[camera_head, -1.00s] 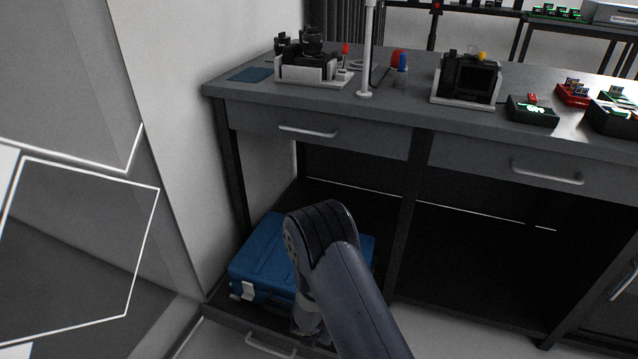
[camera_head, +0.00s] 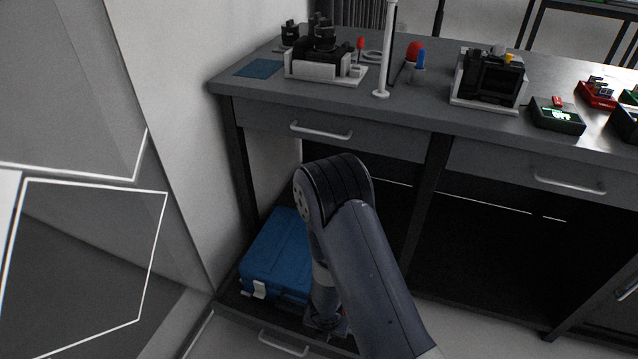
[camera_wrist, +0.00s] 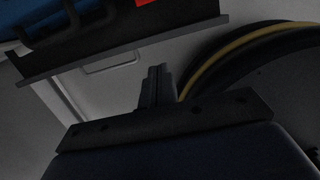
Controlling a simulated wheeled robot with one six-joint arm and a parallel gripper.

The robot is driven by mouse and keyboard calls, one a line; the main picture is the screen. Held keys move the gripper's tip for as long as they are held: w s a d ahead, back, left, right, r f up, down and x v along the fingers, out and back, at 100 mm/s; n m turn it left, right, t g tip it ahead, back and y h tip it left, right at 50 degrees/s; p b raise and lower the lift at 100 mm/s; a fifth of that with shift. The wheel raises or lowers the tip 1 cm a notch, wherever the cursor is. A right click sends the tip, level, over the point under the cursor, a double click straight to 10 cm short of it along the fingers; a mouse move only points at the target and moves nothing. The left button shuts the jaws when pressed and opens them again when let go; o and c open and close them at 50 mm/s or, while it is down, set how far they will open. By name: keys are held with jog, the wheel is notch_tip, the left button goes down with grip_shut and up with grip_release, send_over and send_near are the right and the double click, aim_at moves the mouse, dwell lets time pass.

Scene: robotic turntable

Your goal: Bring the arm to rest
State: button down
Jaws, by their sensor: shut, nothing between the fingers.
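My arm reaches up and bends over in the head view, in front of the workbench (camera_head: 400,112). Its end hangs low by the blue case (camera_head: 278,254). In the wrist view my gripper (camera_wrist: 157,72) is shut and empty, its fingers together and pointing up the picture. A pale floor lies beyond the fingertips. A dark shelf edge (camera_wrist: 120,47) crosses the upper left, apart from the fingers. In the head view my arm hides the right side of the blue case and most of the gripper.
The case lies on the bench's low shelf, above a drawer handle (camera_head: 283,344). A wall (camera_head: 180,120) stands close on the left. The benchtop holds a black device (camera_head: 489,78), a white pole (camera_head: 386,50) and small boxes. The bay right of my arm looks empty.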

jog(key=shift+s+a+r+p, duration=0.15)
jog(key=shift+r+p, duration=0.85)
jog(key=shift+r, duration=0.8)
